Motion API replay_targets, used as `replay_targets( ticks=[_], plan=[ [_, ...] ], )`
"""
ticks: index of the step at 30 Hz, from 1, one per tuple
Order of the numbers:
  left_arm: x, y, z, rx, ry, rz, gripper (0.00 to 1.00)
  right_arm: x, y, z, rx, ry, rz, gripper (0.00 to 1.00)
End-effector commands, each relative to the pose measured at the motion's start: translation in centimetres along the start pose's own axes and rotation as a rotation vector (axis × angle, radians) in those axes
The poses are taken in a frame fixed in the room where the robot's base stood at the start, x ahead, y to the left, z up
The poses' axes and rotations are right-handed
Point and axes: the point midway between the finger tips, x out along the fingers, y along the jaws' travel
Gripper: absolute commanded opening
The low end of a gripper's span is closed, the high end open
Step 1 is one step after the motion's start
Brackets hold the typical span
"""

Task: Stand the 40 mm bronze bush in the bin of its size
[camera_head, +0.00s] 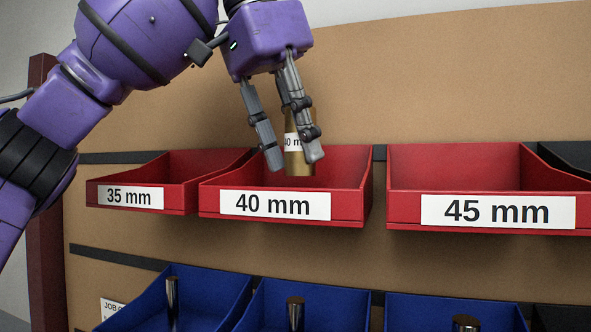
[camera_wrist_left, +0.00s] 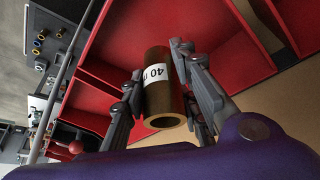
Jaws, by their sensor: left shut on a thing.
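The bronze bush (camera_head: 299,167) is a brass-coloured hollow cylinder with a white label, partly hidden by the fingers in the head view. The label reads "40" in the left wrist view (camera_wrist_left: 157,88). My left gripper (camera_head: 292,163) is shut on the bush and holds it upright over the red bin labelled "40 mm" (camera_head: 352,196). The bush's lower end shows just above or inside the bin's opening; I cannot tell whether it touches the floor. In the left wrist view the fingers (camera_wrist_left: 155,98) lie on both sides of the bush. My right gripper is not in view.
A red bin labelled "35 mm" (camera_head: 175,197) is at the left and one labelled "45 mm" (camera_head: 430,182) at the right. Blue bins (camera_head: 240,300) below hold upright metal cylinders (camera_head: 296,312). A brown back panel (camera_head: 450,80) stands behind the bins.

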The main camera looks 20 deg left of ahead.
Motion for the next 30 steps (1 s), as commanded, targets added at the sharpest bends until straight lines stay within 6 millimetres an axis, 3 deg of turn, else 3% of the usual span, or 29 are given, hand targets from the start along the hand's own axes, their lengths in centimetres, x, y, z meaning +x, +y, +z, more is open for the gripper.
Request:
replay_targets(
  ticks=[11,24,25,28,30],
  plan=[
    [3.3,-0.6,1.3,0.003,0.002,0.0,0.0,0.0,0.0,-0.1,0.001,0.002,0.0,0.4],
    [3.7,-0.6,1.5,0.001,0.004,-0.001,0.0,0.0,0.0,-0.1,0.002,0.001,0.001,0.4],
    [3.8,-0.6,1.5,0.001,0.002,-0.001,0.32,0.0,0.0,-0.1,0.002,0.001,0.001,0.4],
    [3.8,-0.6,1.5,0.001,0.002,-0.001,0.45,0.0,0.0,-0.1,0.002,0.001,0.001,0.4],
    [3.8,-0.6,1.5,0.001,0.001,-0.001,0.48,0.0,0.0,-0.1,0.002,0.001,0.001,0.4]
  ],
)
